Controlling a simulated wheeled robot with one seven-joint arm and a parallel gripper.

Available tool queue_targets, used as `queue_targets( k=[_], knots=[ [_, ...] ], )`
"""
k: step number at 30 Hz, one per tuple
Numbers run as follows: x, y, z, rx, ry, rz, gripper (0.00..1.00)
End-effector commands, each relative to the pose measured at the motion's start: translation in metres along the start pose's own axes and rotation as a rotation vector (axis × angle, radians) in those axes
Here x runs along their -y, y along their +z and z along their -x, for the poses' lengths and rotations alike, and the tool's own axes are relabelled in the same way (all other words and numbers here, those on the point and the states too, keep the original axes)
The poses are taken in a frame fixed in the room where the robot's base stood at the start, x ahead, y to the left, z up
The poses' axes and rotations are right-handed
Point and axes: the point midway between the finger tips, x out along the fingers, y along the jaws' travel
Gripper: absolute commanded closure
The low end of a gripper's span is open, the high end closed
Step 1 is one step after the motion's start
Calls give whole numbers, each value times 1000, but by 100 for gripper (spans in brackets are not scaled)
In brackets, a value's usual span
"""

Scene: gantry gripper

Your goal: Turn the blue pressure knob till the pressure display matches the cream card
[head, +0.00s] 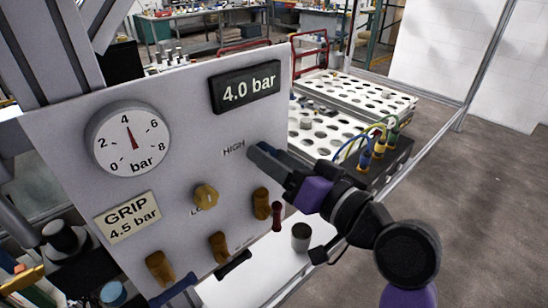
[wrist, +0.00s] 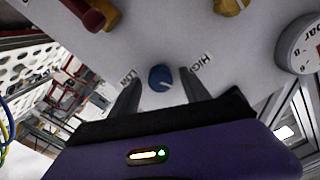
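The pressure display (head: 245,87) reads 4.0 bar. The cream card (head: 128,217) on the panel reads GRIP 4.5 bar. The blue pressure knob (wrist: 161,77) shows in the wrist view between the HIGH and LOW labels, with a pale pointer mark toward the lower right. In the head view my gripper hides it. My gripper (head: 262,152) is at the panel face, right of the HIGH label. In the wrist view its two fingers (wrist: 161,84) are apart, one on each side of the knob, with a visible gap on both sides.
A round gauge (head: 128,139) has its needle near 4. A yellow knob (head: 206,197) and several brass fittings (head: 160,268) stick out of the panel below and left of my gripper. A red-handled part (head: 277,216) is close under my wrist. Perforated trays (head: 330,130) lie behind.

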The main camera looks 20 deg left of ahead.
Motion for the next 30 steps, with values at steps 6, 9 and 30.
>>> queue_targets(
  k=[6, 9, 30],
  knots=[
    [0, 0, 0, 1, -1, 0, 46],
    [0, 1, 3, 0, 0, 1, 46],
    [0, 1, 78, 1, 0, 0, 46]
  ],
)
